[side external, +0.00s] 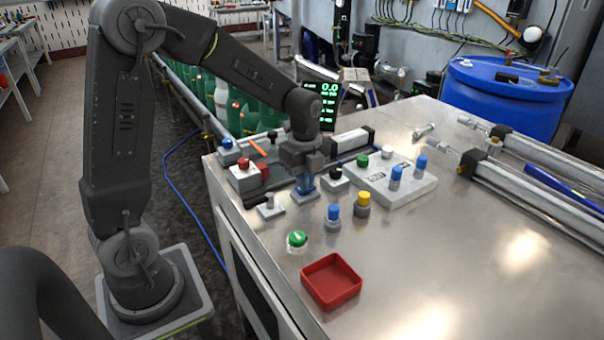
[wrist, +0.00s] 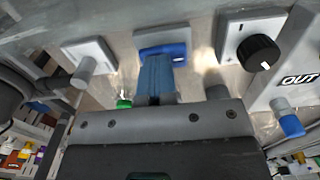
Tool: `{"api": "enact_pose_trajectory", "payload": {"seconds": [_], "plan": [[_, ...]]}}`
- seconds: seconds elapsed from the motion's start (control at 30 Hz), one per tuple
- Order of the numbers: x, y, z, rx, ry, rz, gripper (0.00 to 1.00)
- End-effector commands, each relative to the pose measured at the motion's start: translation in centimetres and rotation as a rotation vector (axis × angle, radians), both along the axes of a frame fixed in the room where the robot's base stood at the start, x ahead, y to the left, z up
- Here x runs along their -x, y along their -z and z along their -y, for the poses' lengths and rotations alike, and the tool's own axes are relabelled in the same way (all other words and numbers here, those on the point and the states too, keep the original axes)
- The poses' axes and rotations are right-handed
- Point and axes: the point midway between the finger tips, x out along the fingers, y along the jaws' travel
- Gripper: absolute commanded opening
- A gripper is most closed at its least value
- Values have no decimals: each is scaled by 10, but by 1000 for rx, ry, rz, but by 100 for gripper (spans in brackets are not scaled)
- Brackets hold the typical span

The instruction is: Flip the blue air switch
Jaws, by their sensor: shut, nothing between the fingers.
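The blue air switch (wrist: 176,49) sits on a pale square plate in the wrist view, with its blue lever lying across the plate. In the side external view the blue switch (side external: 304,190) is on the steel table's left part, directly below my gripper (side external: 305,175). My gripper points down with its bluish fingers together and empty. In the wrist view the fingertips (wrist: 157,58) overlap the lower edge of the switch. They are at or very close to the lever; I cannot tell if they touch. The fingers hide part of the plate.
A grey toggle (side external: 270,207) and a black knob (side external: 335,178) flank the switch closely. Blue-topped (side external: 333,217) and yellow-topped (side external: 362,204) cylinders, a green button (side external: 297,239) and a red tray (side external: 331,281) stand nearer the front. The table's right front is clear.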

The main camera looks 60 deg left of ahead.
Motion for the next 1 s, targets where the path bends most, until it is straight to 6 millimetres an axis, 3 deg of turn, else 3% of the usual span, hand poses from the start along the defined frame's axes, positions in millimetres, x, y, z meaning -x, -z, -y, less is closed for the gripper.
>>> {"api": "enact_pose_trajectory", "payload": {"seconds": [0.03, 0.17, 0.5, 0.7, 1.0], "plan": [[-1, 5, 1, 1, 1, 1, 0], [0, -9, 0, 0, 1, -1, 0], [3, -86, 0, -1, 1, -6, 0], [3, -122, 0, 0, 1, -9, 0], [3, -141, 0, 0, 1, -12, 0]]}}
